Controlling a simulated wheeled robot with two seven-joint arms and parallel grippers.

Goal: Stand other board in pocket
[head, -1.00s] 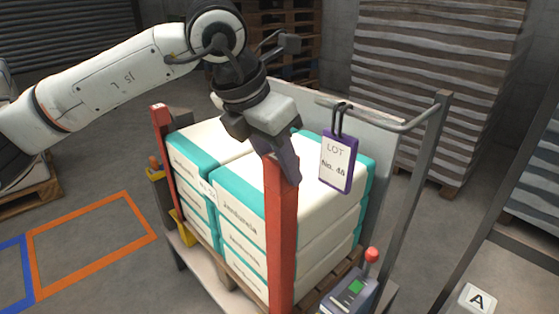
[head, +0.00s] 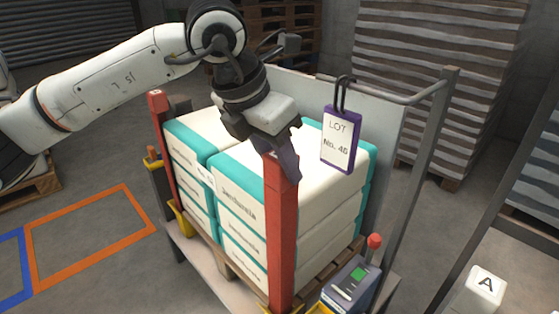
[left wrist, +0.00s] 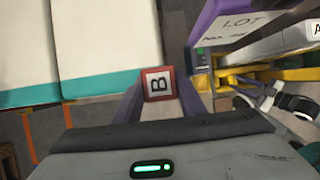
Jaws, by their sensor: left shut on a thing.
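A tall red board (head: 282,230) stands about upright at the front corner of the sack stack. My left gripper (head: 284,165) is shut on its top end. The left wrist view shows that end, marked B (left wrist: 158,84), between the fingers. The held board's lower end reaches the picture's bottom edge, beside yellow parts (head: 320,308); I cannot tell whether it is in a pocket. Another red board (head: 163,140) stands at the stack's left corner, by a yellow pocket (head: 181,220). My right gripper is not in view.
White and teal sacks (head: 240,190) fill a pallet on a cart with a grey rail (head: 425,130). A purple-framed LOT tag (head: 340,140) hangs close right of my gripper. A control box with a red knob (head: 350,285) stands front right.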

